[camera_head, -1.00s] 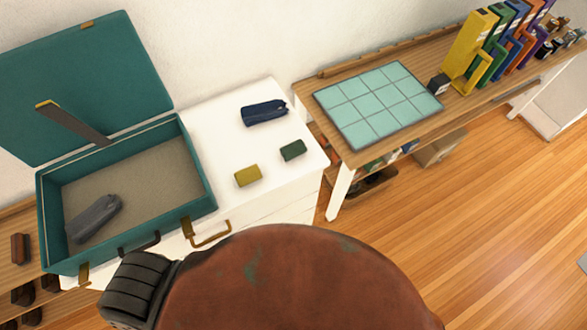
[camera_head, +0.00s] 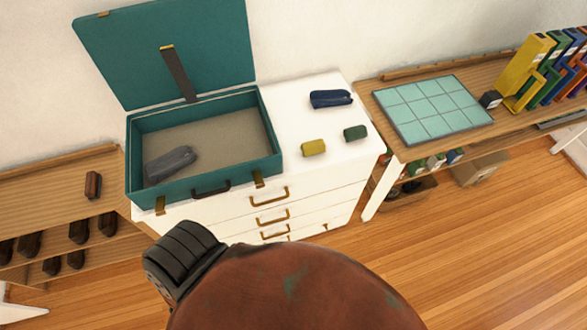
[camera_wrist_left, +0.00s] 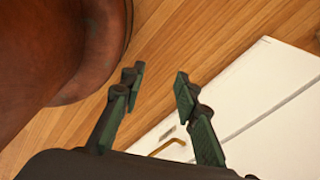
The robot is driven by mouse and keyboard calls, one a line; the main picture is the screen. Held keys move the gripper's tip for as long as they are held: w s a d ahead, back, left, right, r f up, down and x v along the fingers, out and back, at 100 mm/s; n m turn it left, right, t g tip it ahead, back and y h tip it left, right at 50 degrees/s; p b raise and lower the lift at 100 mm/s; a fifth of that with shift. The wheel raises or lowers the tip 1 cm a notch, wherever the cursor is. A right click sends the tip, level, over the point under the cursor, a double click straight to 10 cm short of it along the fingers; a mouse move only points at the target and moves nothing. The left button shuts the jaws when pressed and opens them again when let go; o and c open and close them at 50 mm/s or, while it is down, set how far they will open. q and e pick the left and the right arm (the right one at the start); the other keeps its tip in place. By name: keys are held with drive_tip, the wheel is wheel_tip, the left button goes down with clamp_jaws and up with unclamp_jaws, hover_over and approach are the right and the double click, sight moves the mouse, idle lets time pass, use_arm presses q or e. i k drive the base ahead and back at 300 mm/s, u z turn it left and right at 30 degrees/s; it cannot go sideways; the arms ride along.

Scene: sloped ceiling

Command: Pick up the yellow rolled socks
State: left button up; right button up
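The yellow rolled socks (camera_head: 314,148) lie on the white dresser top (camera_head: 290,115), near its front edge and right of the open teal suitcase. Dark green rolled socks (camera_head: 355,133) lie to their right, and a navy rolled garment (camera_head: 330,99) lies behind them. In the left wrist view my left gripper (camera_wrist_left: 158,80) has its two fingers apart with nothing between them. It is over the wooden floor, by the white dresser front (camera_wrist_left: 265,100). The yellow socks do not show in that view. My grippers are not in the head view.
The open teal suitcase (camera_head: 275,160) holds a grey rolled garment (camera_head: 171,163). A desk with a cutting mat (camera_head: 432,108) and colored binders (camera_head: 525,72) stands right. A shoe rack (camera_head: 60,190) stands left. Wooden floor (camera_head: 450,250) is clear at front right.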

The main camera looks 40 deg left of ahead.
sight(309, 149)
drive_tip(key=k, duration=0.2)
drive_tip(key=u, duration=0.95)
